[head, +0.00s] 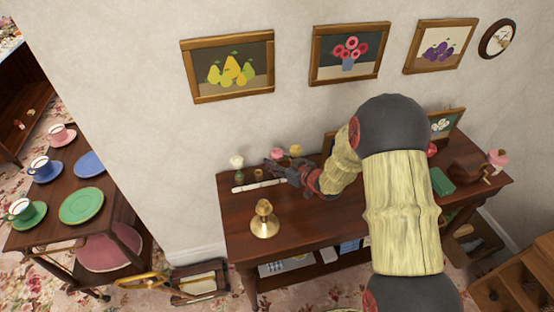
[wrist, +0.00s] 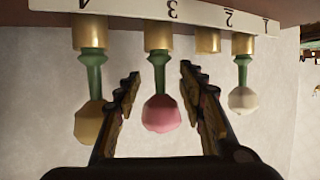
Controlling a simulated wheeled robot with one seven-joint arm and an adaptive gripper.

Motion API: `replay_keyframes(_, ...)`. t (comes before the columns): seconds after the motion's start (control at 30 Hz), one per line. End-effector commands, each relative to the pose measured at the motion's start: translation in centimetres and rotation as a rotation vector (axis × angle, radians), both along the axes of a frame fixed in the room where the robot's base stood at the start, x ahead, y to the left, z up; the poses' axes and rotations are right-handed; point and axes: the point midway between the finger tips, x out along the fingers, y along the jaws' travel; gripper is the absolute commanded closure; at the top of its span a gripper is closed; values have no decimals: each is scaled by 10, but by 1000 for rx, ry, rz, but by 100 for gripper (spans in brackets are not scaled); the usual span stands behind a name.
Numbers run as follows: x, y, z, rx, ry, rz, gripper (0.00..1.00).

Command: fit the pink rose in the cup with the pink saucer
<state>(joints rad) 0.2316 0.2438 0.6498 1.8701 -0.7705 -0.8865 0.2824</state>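The pink rose (wrist: 162,114) stands in a brass holder (wrist: 158,33) by the number 3; the wrist view shows it upside down. In the head view the pink rose (head: 277,153) is at the back of the wooden sideboard. My gripper (wrist: 160,72) is open, one finger on each side of the rose's green stem and bloom, with gaps showing on both sides. The cup (head: 58,132) with the pink saucer (head: 64,141) stands at the far end of the left table.
A yellow rose (wrist: 90,122) and a white rose (wrist: 242,101) flank the pink one; holder 2 (wrist: 207,40) is empty. A brass candlestick (head: 264,220) stands in front on the sideboard (head: 310,225). Blue and green cups and plates share the left table (head: 122,211).

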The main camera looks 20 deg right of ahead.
Motion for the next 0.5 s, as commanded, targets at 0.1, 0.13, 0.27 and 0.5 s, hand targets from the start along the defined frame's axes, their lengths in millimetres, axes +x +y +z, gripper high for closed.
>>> replay_keyframes(0.1, 0, 0, 0, 0, 0, 0, 66)
replay_keyframes(0.13, 0, 0, 0, 0, 0, 0, 68)
replay_keyframes(0.27, 0, 0, 0, 0, 0, 0, 75)
replay_keyframes(0.5, 0, 0, 0, -1, 0, 0, 89)
